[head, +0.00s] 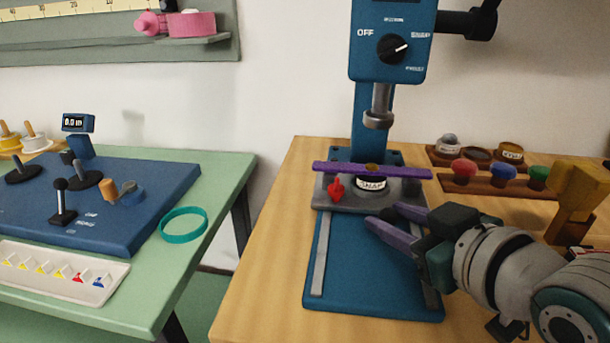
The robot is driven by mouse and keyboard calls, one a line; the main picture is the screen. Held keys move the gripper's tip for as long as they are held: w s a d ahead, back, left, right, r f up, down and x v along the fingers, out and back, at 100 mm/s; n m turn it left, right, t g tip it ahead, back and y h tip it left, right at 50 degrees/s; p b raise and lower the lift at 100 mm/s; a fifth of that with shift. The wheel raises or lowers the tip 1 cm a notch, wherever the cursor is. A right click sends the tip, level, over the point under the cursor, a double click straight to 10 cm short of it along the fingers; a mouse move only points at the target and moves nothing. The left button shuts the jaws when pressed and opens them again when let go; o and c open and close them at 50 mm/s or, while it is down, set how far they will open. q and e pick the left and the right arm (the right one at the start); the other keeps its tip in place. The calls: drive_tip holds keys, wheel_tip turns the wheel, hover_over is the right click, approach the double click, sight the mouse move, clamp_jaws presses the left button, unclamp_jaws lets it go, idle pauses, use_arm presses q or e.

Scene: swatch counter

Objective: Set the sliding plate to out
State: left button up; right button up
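The sliding plate (408,192) is a grey slab at the back end of the two rails of the blue press base (365,262), below the press head. A red knob (336,189) stands on its left front part. A dark round holder labelled SNAP (371,184) sits at its middle, with a small brownish piece on top. My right gripper (381,214), with purple fingers, comes in from the right. It is open and empty, just in front of the plate and right of the knob, apparently not touching them. My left gripper is not in view.
The blue press (390,50) has a dial near SNAP. Racks of coloured stamps (490,184) and a yellow-brown block (580,190) stand right. The front rails are clear. A green table (215,165) is left.

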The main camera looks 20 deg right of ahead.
clamp_jaws()
idle(1.0)
